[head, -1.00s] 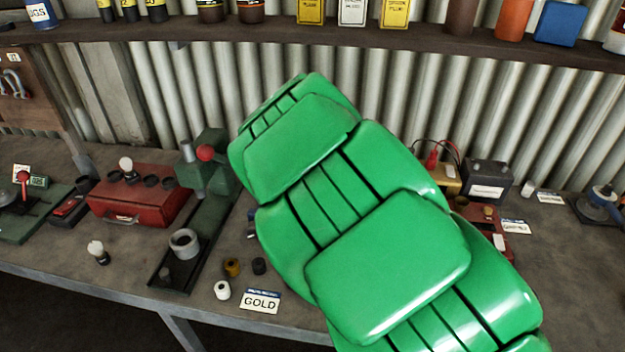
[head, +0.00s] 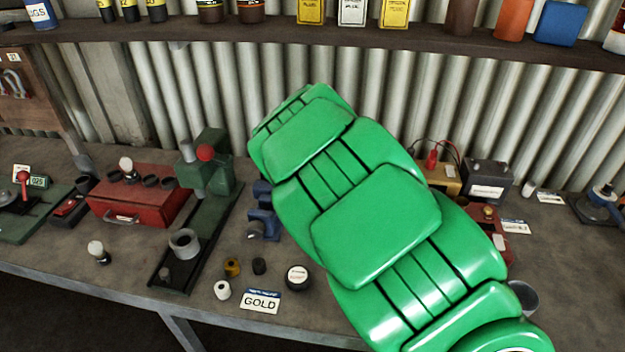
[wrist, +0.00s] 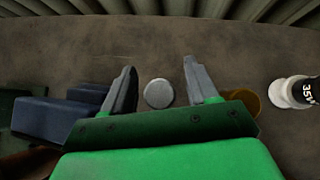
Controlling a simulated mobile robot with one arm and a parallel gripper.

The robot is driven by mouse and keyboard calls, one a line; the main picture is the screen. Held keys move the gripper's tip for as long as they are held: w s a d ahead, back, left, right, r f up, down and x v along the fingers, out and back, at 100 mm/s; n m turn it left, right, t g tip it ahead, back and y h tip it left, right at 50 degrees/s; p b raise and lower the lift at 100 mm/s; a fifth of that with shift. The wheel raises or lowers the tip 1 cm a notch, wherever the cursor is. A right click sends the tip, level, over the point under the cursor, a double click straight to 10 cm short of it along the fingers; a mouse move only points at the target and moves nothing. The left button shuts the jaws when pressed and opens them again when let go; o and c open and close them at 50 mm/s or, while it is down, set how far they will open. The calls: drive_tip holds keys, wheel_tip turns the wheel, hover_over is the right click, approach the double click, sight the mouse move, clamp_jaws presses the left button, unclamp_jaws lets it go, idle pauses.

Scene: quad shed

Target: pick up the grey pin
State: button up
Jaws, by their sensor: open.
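A grey round-topped piece (wrist: 158,94), seen from above, stands on the bench in the wrist view. It looks like the grey pin, though its height cannot be told. My gripper (wrist: 160,82) is open, with one finger to the left and one to the right of this piece in the picture. There is a visible gap on both sides, and nothing is held. In the head view my green arm covers the gripper and the bench area behind it, so I cannot make out this piece there.
A blue vise (head: 265,213) stands left of my arm; blue blocks (wrist: 45,115) lie left of the fingers. A brass cup (wrist: 245,101) is close to the right finger, with a white, black-labelled cylinder (wrist: 295,92) beyond. The corrugated wall (head: 240,100) and shelf (head: 270,29) bound the back.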

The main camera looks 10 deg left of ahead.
clamp_jaws()
drive_tip(key=shift+r, duration=0.1)
idle(0.3)
drive_tip(key=shift+r, duration=1.4)
drive_tip(key=v, duration=0.4)
drive_tip(key=shift+w+r, duration=0.2)
drive_tip(key=s+d+r, duration=0.4)
drive_tip(key=s+r, duration=0.2)
drive_tip(key=s, duration=0.4)
drive_tip(key=shift+s+r, duration=0.35)
drive_tip(key=shift+r, duration=0.05)
